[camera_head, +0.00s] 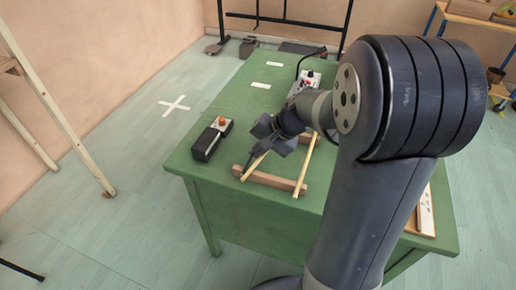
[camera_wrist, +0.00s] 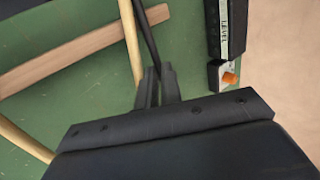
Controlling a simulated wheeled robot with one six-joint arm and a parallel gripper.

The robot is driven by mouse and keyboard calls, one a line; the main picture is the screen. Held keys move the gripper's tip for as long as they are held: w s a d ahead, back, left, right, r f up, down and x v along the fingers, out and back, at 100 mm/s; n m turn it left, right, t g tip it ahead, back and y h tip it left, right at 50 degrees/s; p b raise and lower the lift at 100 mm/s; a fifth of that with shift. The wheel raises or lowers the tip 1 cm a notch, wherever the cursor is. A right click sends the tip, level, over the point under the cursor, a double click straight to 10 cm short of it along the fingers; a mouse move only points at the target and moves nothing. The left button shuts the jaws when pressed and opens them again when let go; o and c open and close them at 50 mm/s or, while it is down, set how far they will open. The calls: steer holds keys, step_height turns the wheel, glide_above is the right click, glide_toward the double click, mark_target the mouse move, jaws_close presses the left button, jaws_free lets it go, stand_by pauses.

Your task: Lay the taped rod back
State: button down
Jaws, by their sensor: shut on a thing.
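In the wrist view, my gripper (camera_wrist: 156,72) is shut on a slim dark rod (camera_wrist: 147,35), which looks like the taped rod. The rod runs up from the fingertips and crosses a wooden crossbar (camera_wrist: 90,50); I cannot tell whether it touches the bar. A pale rod (camera_wrist: 130,40) lies close on its left, and another pale rod (camera_wrist: 25,140) is farther left. In the head view, my gripper (camera_head: 262,143) is low over the left side of the wooden rack (camera_head: 275,181), and the held rod is mostly hidden there.
The rack stands on a green table (camera_head: 188,158). A black box with an orange knob (camera_head: 208,140) stands left of my gripper and shows in the wrist view too (camera_wrist: 228,75). Another device (camera_head: 310,77) is farther back. White strips mark the table's clear far left part.

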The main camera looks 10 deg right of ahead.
steer(key=c, duration=1.5)
jaws_free()
steer(key=p+v, duration=0.1)
steer(key=v, duration=0.9)
steer(key=shift+r+p, duration=0.35)
steer(key=shift+p, duration=0.05)
steer(key=shift+s+d, duration=0.1)
steer(key=shift+d, duration=0.05)
steer(key=b+x, duration=0.2)
steer(key=x, duration=0.8)
steer(key=shift+f, duration=0.3)
steer(key=shift+a+r+p, duration=0.1)
steer(key=shift+a+p, duration=0.15)
steer(key=shift+p, duration=0.15)
steer(key=shift+r+p, duration=0.5)
steer(key=shift+r, duration=0.15)
